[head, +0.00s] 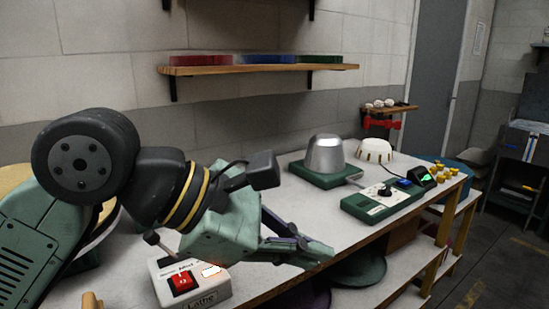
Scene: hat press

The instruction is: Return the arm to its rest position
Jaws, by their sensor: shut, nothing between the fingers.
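My gripper (322,254) is in the head view, held above the workbench near its front edge. Its fingers are shut and nothing shows between them. My arm comes in from the left and bends at a dark joint. The gripper is apart from the hat press, a metal dome on a green base (325,157), which stands farther back on the bench.
A white box with a red switch, marked Lathe (190,284), sits below my wrist. The workbench (335,222) has clear surface between gripper and control box. A wall shelf (260,70) holds red, blue and green flat items. Hats lie on the shelf below.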

